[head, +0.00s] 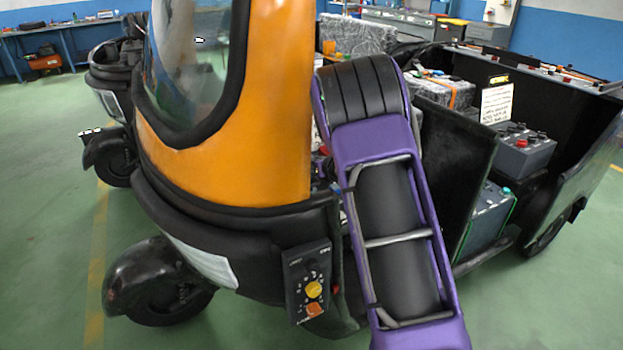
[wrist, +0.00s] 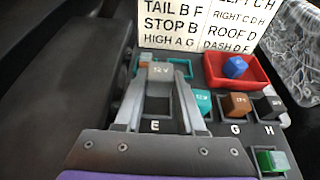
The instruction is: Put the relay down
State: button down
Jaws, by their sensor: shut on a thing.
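In the wrist view my gripper (wrist: 160,82) is shut on a grey relay (wrist: 160,71) marked 12 V. The relay is between the fingertips, above the fuse panel. The dark place marked E (wrist: 155,104) shows between the fingers, nearer the camera than the relay. A teal-edged place (wrist: 183,68) lies just behind the relay; I cannot tell whether the relay touches it. A red tray (wrist: 248,82) at the right holds a blue relay (wrist: 236,67). In the head view my own arm hides the gripper and relay.
A teal relay (wrist: 203,101), a brown relay (wrist: 237,104) by G and a black relay (wrist: 271,107) by H stand close on the right. A green relay (wrist: 271,160) is at lower right. A lettered card (wrist: 200,25) stands behind. The orange rickshaw (head: 225,170) is close.

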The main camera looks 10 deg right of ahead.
aim_at(312, 186)
jog(key=shift+f, duration=2.4)
jog(key=shift+f+b, duration=0.2)
jog(key=shift+b, duration=0.2)
jog(key=c, duration=0.5)
grip_release()
jog(key=shift+r, duration=0.15)
jog(key=shift+r+p, duration=0.2)
jog(key=shift+p, duration=0.3)
jog(key=v, duration=1.2)
jog(key=shift+f+b, duration=0.15)
jog(key=shift+b, duration=0.2)
